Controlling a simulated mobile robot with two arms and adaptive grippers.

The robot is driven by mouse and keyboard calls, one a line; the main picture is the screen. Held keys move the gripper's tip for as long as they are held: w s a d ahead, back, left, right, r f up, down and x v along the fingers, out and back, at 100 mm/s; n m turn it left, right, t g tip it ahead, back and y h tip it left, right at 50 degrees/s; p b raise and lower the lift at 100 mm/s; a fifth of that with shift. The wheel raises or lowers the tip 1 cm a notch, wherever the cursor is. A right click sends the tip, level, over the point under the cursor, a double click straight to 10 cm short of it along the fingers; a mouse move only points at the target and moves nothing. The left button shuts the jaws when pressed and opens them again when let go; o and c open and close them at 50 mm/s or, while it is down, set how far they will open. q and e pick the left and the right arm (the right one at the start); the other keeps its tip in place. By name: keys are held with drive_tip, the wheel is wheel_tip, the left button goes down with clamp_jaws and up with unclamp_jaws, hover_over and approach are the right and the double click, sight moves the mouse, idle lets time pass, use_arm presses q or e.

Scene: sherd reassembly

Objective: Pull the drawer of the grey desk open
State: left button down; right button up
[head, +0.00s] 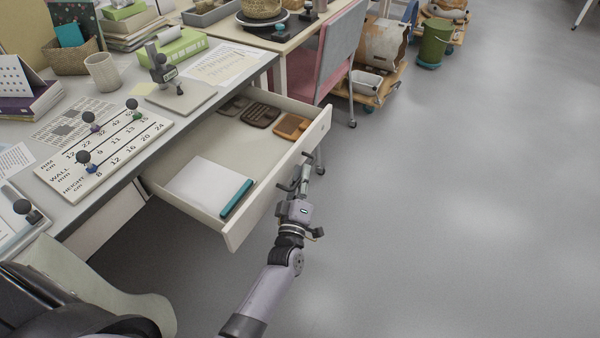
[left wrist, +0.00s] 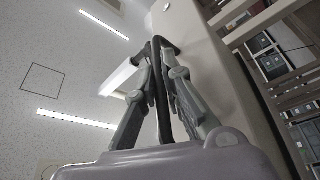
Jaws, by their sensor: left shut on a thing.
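The grey desk (head: 105,205) stands at the left with its drawer (head: 318,130) pulled well out over the floor. Inside the drawer are white paper (head: 205,188), a teal pen-like object (head: 236,198), dark brown items (head: 262,115) and an orange-brown item (head: 291,126). My left gripper (head: 303,172) is at the outer side of the drawer front, shut on its handle. In the left wrist view the fingers (left wrist: 162,65) close around the dark handle bar (left wrist: 160,98) beside the pale drawer front (left wrist: 215,75). My right gripper is not in view.
On the desk top are a board with several knobs (head: 105,150), a cup (head: 102,72) and a small stand (head: 180,92). A pink and grey chair (head: 335,50) stands just beyond the drawer. A green bin (head: 433,45) is farther back. The floor at the right is clear.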

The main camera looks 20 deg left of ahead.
use_arm(q)
drive_tip(key=shift+f, duration=0.1)
drive_tip(key=c, duration=2)
unclamp_jaws()
drive_tip(key=v, duration=1.2)
